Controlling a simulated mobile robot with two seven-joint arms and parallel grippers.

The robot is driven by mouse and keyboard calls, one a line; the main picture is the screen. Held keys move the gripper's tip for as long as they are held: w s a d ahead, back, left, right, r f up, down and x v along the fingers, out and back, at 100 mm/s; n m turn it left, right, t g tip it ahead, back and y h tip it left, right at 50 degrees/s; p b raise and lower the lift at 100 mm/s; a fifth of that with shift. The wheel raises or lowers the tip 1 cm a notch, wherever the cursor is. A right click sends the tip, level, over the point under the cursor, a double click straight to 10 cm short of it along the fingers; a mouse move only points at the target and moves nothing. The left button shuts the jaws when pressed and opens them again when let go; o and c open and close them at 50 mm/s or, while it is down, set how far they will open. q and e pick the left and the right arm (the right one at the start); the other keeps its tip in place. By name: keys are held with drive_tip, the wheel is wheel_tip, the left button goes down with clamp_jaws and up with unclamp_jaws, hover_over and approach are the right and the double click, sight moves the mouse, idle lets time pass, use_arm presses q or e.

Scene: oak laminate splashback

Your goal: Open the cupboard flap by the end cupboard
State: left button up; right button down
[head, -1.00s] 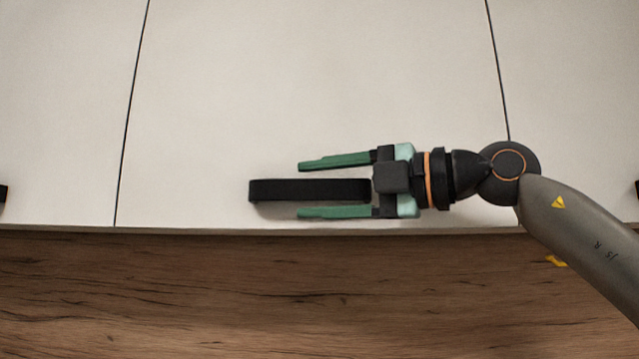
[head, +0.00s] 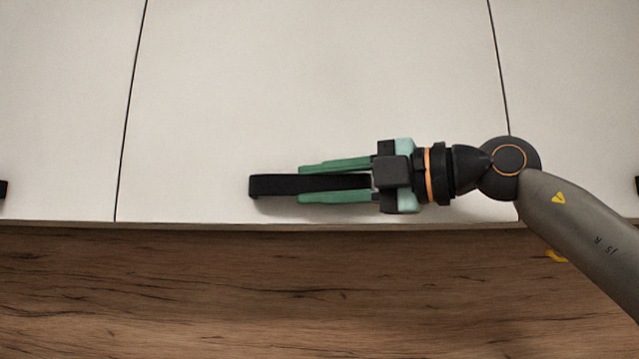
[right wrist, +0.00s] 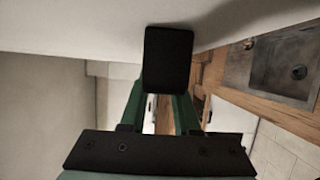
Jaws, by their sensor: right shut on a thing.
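The cupboard flap (head: 300,90) is the wide cream panel in the middle of the head view, closed against its neighbours with thin dark seams at both sides. Its black bar handle (head: 275,186) runs level near the bottom edge. My right gripper (head: 318,183) comes from the right and is shut on the handle, one green finger above it and one below. In the right wrist view the handle (right wrist: 167,60) shows end-on between the green fingers, close to the pale panel. My left gripper is not in view.
Cream panels flank the flap, one at the left (head: 60,100) and one at the right (head: 570,90). The oak splashback (head: 250,290) lies below. The right wrist view shows a dark sink (right wrist: 275,65) in a wooden worktop.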

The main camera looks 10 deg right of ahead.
drive_tip(key=shift+s, duration=0.1)
idle(0.8)
drive_tip(key=shift+s, duration=0.25)
drive_tip(key=s+a+r+m, duration=0.1)
drive_tip(key=s+r, duration=0.2)
drive_tip(key=s, duration=0.5)
drive_tip(key=s+a+r+m+g, duration=0.1)
drive_tip(key=s+r, duration=0.3)
drive_tip(key=s, duration=0.4)
drive_tip(key=s+a+r+m+h, duration=0.1)
drive_tip(key=s+a+r, duration=0.2)
drive_tip(key=s, duration=0.5)
drive_tip(key=shift+s+r+m, duration=0.15)
drive_tip(key=shift+r+m, duration=0.15)
drive_tip(key=shift+r, duration=0.15)
drive_tip(key=shift+d, duration=0.1)
drive_tip(key=c, duration=0.6)
unclamp_jaws()
drive_tip(key=shift+c, duration=0.2)
